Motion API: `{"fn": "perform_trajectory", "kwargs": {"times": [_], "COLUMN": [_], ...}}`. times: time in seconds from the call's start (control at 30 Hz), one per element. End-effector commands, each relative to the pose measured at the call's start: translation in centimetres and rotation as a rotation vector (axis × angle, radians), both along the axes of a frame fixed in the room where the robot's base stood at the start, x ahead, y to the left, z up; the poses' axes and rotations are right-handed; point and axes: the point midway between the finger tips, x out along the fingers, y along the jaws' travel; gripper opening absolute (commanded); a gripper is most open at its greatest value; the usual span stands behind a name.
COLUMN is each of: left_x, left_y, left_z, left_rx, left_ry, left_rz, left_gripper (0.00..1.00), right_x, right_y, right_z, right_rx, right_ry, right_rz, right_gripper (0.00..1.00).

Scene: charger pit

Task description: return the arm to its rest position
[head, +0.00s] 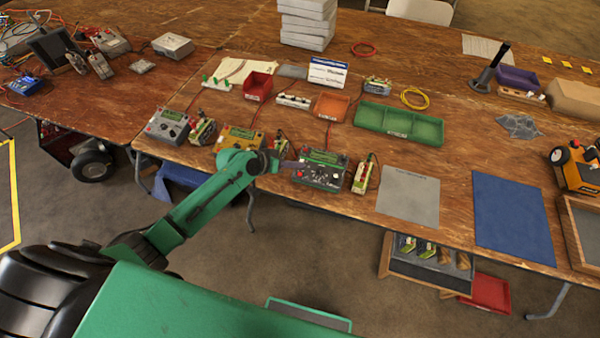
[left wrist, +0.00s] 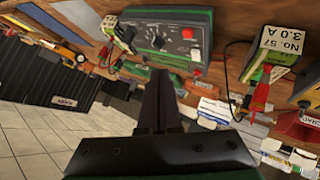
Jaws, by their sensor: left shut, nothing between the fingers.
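My left arm (head: 205,200) is green and reaches from the lower left of the head view toward the table's front edge. My left gripper (head: 300,165) is shut and empty, with its tips close to the green charger (head: 320,170); I cannot tell whether they touch. In the left wrist view the dark closed fingers (left wrist: 160,100) point at the green charger (left wrist: 165,40), which has a knob and a red button. A battery pack (left wrist: 273,60) labelled "No. 57 3.0 A" is at the right there. My right gripper is not in view.
A grey charger (head: 168,127) and a yellow charger (head: 238,140) stand to the left, with battery packs (head: 362,174) between and beside them. Green trays (head: 398,124) lie behind. A grey mat (head: 408,196) and a blue mat (head: 512,215) lie at the right. Open floor is in front.

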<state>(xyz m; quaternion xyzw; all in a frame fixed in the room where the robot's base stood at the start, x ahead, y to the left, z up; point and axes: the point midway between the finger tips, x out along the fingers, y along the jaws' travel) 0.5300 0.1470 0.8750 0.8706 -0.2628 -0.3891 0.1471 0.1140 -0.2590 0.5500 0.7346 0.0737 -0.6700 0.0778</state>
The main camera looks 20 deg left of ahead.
Motion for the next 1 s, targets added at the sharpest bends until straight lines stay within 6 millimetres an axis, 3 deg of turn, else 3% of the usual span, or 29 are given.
{"fn": "perform_trajectory", "kwargs": {"times": [0.47, 0.53, 0.63, 0.73, 0.87, 1.0], "left_x": [0.0, -0.8, -4.2, -8.5, -12.8, -16.6], "left_y": [0.0, -0.7, -2.8, -3.4, -1.3, 2.3], "left_z": [0.0, -0.1, -0.4, 0.0, 1.0, 2.5], "left_rx": [0.001, 0.011, 0.073, 0.182, 0.327, 0.456], "left_ry": [0.000, 0.007, 0.036, 0.072, 0.135, 0.210], "left_rz": [-0.001, -0.021, -0.096, -0.146, -0.124, -0.051], "left_gripper": [0.00, 0.00, 0.00, 0.00, 0.00, 0.00], "right_x": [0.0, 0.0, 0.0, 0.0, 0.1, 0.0], "right_y": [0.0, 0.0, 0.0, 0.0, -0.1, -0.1], "right_z": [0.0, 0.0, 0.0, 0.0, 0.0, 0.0], "right_rx": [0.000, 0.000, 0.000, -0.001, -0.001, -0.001], "right_ry": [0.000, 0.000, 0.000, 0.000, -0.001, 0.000], "right_rz": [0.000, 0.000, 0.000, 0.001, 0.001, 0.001], "right_gripper": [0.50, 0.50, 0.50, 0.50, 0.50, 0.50]}}
